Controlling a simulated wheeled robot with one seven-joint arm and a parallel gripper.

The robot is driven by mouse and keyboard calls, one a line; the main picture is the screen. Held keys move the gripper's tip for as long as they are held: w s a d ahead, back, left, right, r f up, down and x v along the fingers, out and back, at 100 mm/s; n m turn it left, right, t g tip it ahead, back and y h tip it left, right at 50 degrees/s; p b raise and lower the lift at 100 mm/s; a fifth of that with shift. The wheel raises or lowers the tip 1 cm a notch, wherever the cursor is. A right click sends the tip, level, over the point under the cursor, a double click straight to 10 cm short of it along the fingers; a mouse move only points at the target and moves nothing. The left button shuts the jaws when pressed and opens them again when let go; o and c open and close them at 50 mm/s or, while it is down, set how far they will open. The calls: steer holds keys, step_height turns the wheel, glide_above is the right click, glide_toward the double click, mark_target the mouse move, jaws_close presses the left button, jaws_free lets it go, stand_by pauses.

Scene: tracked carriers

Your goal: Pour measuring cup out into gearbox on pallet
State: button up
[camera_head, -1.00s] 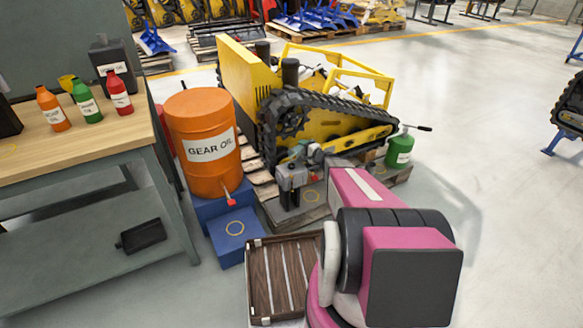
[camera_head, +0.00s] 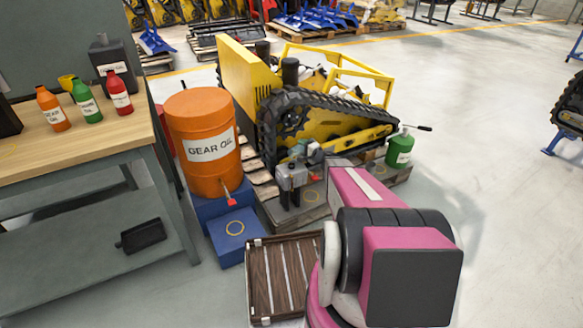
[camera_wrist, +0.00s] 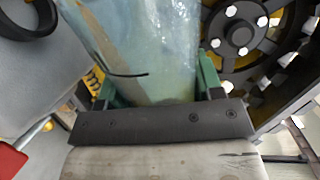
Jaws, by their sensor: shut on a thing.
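The measuring cup (camera_wrist: 150,50) is a clear, bluish vessel with a dark curved mark, held between the green fingers of my gripper (camera_wrist: 157,88) in the wrist view. A yellowish tint shows through its wall; its rim is out of view, so I cannot tell its tilt or fill level. In the head view my gripper (camera_head: 312,155) is just above and behind the grey gearbox (camera_head: 291,177), which stands on the pallet (camera_head: 312,206). A dark ring (camera_wrist: 28,30) on a grey surface, apparently the gearbox's opening, lies left of the cup in the wrist view.
An orange gear oil drum (camera_head: 205,170) with a red tap stands close left on blue blocks (camera_head: 232,232). The yellow tracked carrier (camera_head: 330,110) is right behind the gearbox. A green can (camera_head: 399,151) stands right; a slatted crate (camera_head: 252,285) is in front.

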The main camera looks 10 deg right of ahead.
steer(key=shift+r, duration=0.15)
stand_by(0.4)
steer(key=shift+w+d+f+m, duration=0.2)
steer(key=shift+f+m, duration=0.5)
steer(key=shift+f, duration=0.05)
steer(key=shift+r+m+y, duration=0.2)
steer(key=shift+m+y, duration=0.1)
steer(key=shift+m, duration=0.5)
steer(key=shift+r+m+g, duration=0.3)
steer(key=shift+r+m, duration=0.1)
steer(key=shift+m, duration=0.3)
steer(key=m, duration=0.2)
steer(key=r+m+y, duration=0.1)
steer(key=m, duration=0.1)
steer(key=shift+s+a+r, duration=0.2)
steer(key=m, duration=0.2)
steer(key=w+d+m, duration=0.1)
steer(key=shift+d+r+m+y+b, duration=0.1)
steer(key=shift+m+y+b, duration=0.25)
steer(key=shift+m+y, duration=0.05)
steer(key=shift+w+d+f+m, duration=0.1)
steer(key=shift+d+f+m, duration=0.1)
steer(key=shift+m, duration=0.75)
steer(key=shift+w+d+f+m, duration=0.1)
steer(key=shift+d+m, duration=0.1)
steer(key=shift+m, duration=0.75)
